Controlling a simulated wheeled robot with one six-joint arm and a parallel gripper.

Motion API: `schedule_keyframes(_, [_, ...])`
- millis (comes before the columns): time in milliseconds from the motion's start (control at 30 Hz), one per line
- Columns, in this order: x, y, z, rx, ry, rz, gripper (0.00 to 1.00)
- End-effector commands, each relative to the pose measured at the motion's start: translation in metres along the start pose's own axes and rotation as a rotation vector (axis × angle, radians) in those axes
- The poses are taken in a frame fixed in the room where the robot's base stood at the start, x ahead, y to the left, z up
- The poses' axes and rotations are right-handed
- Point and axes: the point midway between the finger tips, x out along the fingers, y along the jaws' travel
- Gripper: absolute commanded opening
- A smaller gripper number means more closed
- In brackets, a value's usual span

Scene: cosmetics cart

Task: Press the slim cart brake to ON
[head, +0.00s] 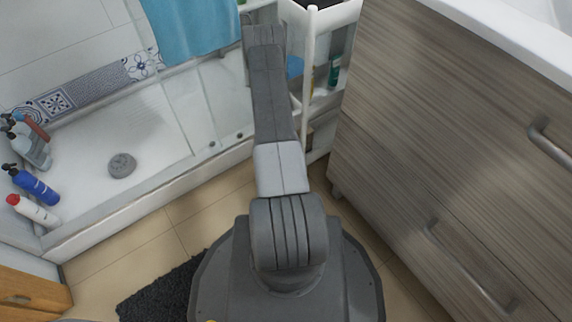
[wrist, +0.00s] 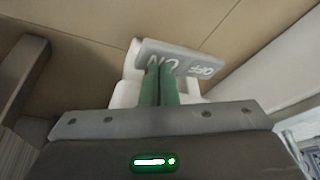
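The slim cart (head: 312,60) is a narrow white shelf unit between the shower and the wooden cabinet in the head view, partly hidden by my arm. Its brake (wrist: 182,59) is a grey bar with white ON and OFF lettering in the wrist view, with ON at the left and OFF at the right. My gripper (wrist: 160,70) has two green fingers close together, shut with nothing between them. The fingertips overlap the ON end of the brake; I cannot tell if they touch it. My gripper is hidden behind my arm in the head view.
The wood-grain cabinet (head: 440,150) stands close to the right of the cart. The shower tray (head: 125,130) with its raised edge lies to the left, holding several bottles. A blue towel (head: 195,25) hangs above it. A dark mat (head: 160,295) lies on the tiled floor.

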Motion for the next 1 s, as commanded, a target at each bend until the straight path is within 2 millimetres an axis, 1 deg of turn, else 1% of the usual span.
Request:
schedule_keyframes(633, [0.008, 0.000, 0.003, 0.000, 0.000, 0.000, 0.00])
schedule_keyframes(767, [0.004, 0.000, 0.001, 0.000, 0.000, 0.000, 0.00])
schedule_keyframes(1000, [-0.014, 0.000, -0.006, 0.001, 0.001, -0.001, 0.00])
